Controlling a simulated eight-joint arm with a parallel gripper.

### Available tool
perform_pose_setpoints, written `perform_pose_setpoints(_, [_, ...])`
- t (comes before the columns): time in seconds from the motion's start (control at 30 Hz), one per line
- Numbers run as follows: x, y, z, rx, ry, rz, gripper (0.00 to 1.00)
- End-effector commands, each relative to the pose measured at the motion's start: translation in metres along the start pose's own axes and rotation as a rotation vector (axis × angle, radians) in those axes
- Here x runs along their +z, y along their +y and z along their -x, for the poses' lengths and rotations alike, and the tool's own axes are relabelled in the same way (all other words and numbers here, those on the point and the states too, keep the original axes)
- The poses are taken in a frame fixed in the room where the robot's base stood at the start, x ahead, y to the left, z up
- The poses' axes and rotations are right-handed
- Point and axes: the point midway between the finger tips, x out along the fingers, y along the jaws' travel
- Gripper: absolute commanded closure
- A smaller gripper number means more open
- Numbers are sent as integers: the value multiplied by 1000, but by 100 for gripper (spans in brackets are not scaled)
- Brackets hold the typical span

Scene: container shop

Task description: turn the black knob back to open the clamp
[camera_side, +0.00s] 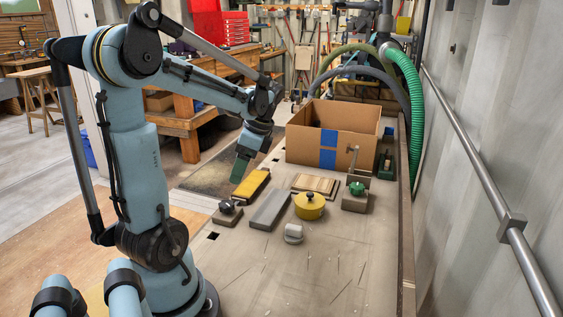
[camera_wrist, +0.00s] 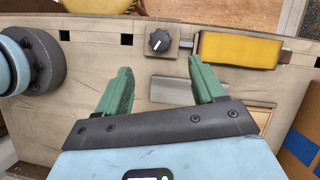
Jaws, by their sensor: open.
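The black knob (camera_wrist: 160,41) has a pale pointer line and sits on a small grey base plate (camera_wrist: 178,50). In the side view the knob (camera_side: 226,206) is at the table's left edge, in front of the yellow block. My gripper (camera_wrist: 160,82) is open and empty, its two green fingers apart. In the wrist view the knob lies beyond the fingertips, between their lines and not touched. In the side view my gripper (camera_side: 238,172) hangs above the table near the yellow block (camera_side: 251,184). I cannot tell which part is the clamp.
An open cardboard box (camera_side: 300,145) with blue tape stands at the back. A grey bar (camera_side: 270,209), a yellow round pot (camera_side: 309,206), a wooden board (camera_side: 316,184), a green-knobbed fixture (camera_side: 356,190) and a small pale object (camera_side: 293,233) stand nearby. The table's front is clear.

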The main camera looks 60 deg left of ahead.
Motion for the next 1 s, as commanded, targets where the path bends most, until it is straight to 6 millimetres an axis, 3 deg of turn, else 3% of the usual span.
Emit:
perform_pose_setpoints(0.6, [-1, 0, -87, -3, 3, 2, 31])
perform_pose_setpoints(1.0, [-1, 0, -109, -3, 3, 1, 31])
